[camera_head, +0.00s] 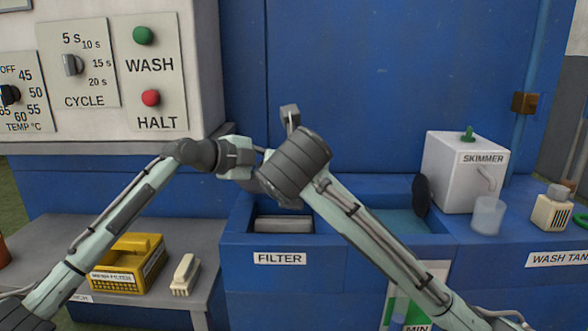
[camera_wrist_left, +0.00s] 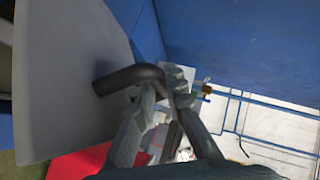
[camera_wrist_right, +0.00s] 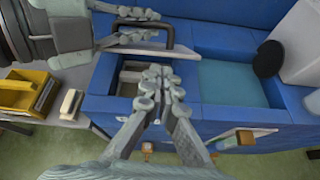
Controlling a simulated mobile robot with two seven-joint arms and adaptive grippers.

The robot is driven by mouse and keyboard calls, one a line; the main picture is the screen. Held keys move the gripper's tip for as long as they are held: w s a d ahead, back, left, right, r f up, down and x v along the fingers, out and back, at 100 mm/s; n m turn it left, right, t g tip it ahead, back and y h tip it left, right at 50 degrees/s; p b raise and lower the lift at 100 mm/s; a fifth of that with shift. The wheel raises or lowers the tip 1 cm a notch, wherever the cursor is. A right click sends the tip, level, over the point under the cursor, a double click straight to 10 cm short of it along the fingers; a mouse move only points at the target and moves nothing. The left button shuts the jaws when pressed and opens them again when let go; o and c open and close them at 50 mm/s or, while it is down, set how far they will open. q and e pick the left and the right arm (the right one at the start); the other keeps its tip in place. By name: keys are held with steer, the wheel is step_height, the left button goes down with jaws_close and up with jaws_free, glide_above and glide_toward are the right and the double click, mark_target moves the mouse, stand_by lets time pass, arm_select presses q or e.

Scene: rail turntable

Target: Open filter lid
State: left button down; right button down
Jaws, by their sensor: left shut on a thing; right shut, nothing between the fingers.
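The filter lid (camera_wrist_left: 65,85) is a grey panel at the left of the left wrist view, with a dark bar handle (camera_wrist_left: 118,79). My left gripper (camera_wrist_left: 160,88) is shut on this handle. In the right wrist view the handle (camera_wrist_right: 170,32) arches above the back of the filter opening, and the lid appears raised off it. The filter compartment (camera_head: 283,241) is uncovered at the front, with a pale block inside. My right gripper (camera_wrist_right: 160,76) is shut and empty, over the filter opening. In the head view my right wrist hides both gripper tips and most of the lid.
A water basin (camera_head: 400,221) with a dark disc (camera_head: 422,196) is right of the filter. The white skimmer box (camera_head: 464,172) and a clear cup (camera_head: 488,216) stand further right. A yellow bin (camera_head: 127,265) and a brush (camera_head: 185,274) sit on the left bench.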

arm_select(q)
steer(key=shift+r, duration=0.1)
arm_select(e)
steer(key=shift+n+t, duration=0.3)
steer(key=shift+n, duration=0.3)
steer(key=x, duration=0.3)
steer(key=r+x, duration=0.1)
steer(key=x, duration=0.2)
steer(key=w+r+x, duration=0.1)
steer(key=x, duration=0.2)
steer(key=shift+w+a, duration=0.2)
steer(key=shift+a, duration=0.1)
